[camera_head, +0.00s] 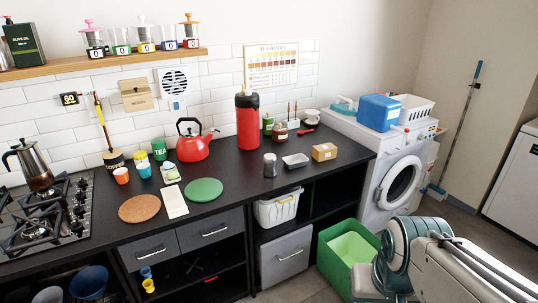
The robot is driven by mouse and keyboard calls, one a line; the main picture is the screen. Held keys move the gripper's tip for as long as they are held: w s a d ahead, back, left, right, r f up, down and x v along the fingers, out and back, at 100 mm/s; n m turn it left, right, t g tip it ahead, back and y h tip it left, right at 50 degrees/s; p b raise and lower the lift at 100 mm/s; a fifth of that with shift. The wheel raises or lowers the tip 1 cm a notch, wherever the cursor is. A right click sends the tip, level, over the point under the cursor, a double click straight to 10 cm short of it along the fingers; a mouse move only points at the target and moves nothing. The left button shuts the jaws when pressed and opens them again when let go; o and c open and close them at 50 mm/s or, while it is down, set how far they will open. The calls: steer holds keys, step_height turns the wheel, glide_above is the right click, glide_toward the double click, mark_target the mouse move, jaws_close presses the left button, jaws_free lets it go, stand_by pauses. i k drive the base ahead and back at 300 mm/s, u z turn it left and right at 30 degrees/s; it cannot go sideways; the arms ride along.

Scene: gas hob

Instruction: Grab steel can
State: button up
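A small silver-grey can (270,165) stands upright on the black countertop (245,188), in front of a tall red canister (247,120). It looks like the steel can. A shallow grey dish (295,161) sits just to its right, with a small gap. My arm comes in at the lower right, in front of the washing machine and well away from the can. My gripper's fingers do not show in this view, so I cannot see whether they hold anything.
A red kettle (194,142) stands left of the can. A cardboard box (324,152) is to the right, near the counter's end. Green and cork mats (139,208) lie at the left front. A green bin (347,246) stands below the counter. The counter in front of the can is clear.

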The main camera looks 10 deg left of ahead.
mark_target(270, 160)
steer(key=u, duration=0.7)
steer(key=i, duration=0.75)
steer(key=u, duration=0.5)
steer(key=i, duration=0.8)
steer(key=z, duration=0.75)
steer(key=i, duration=0.45)
steer(key=z, duration=0.4)
